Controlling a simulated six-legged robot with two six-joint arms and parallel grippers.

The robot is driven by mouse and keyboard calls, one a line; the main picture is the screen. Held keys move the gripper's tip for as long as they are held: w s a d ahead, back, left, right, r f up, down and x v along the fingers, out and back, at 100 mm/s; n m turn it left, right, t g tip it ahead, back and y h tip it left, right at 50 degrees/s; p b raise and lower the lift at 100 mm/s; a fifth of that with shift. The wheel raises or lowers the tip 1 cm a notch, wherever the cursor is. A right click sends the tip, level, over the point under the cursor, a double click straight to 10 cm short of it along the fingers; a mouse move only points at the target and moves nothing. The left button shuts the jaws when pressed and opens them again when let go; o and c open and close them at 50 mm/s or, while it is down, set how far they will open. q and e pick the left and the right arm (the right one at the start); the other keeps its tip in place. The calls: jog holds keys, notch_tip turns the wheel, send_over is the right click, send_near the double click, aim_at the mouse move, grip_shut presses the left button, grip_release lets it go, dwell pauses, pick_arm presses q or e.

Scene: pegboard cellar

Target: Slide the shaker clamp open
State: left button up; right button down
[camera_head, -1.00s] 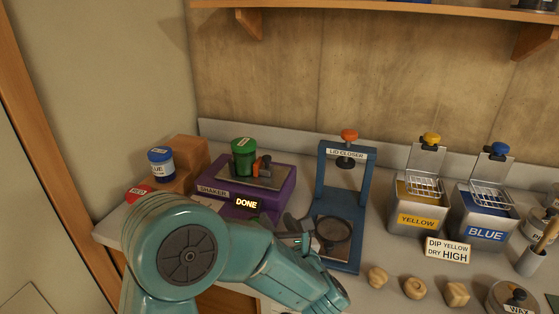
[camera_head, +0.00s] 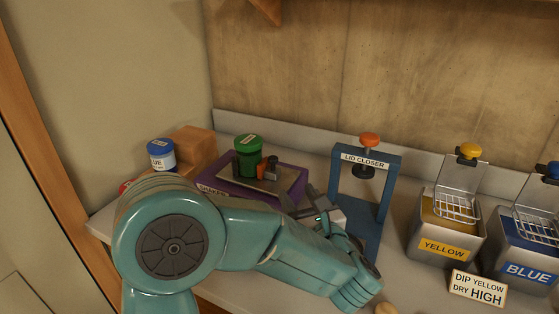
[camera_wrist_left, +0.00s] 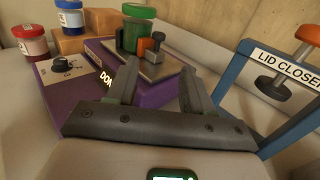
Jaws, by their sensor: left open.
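The purple shaker (camera_head: 297,182) stands on the bench with a metal plate on top. A green jar (camera_head: 248,158) stands upright on the plate. The shaker clamp (camera_head: 267,168), with an orange part and a dark block, sits against the jar's right side. In the left wrist view the clamp (camera_wrist_left: 155,48) lies just beyond the fingertips, roughly between them. My left gripper (camera_head: 305,203) is open and empty at the right front of the shaker, apart from the clamp. In the left wrist view its fingers (camera_wrist_left: 160,68) are spread. My arm hides the shaker's front in the head view.
The blue lid closer (camera_head: 383,188) stands close to the right of my left gripper. A blue-lidded jar (camera_head: 161,155) and a wooden block (camera_head: 193,146) are left of the shaker. Yellow (camera_head: 440,246) and blue (camera_head: 528,270) dip tanks stand further right.

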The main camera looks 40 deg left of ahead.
aim_at(274, 159)
pick_arm(q)
jog(key=p+x, duration=0.3)
jog(key=x, duration=0.9)
jog(key=shift+a+r, duration=0.1)
jog(key=shift+a, duration=0.25)
jog(key=shift+x, duration=0.8)
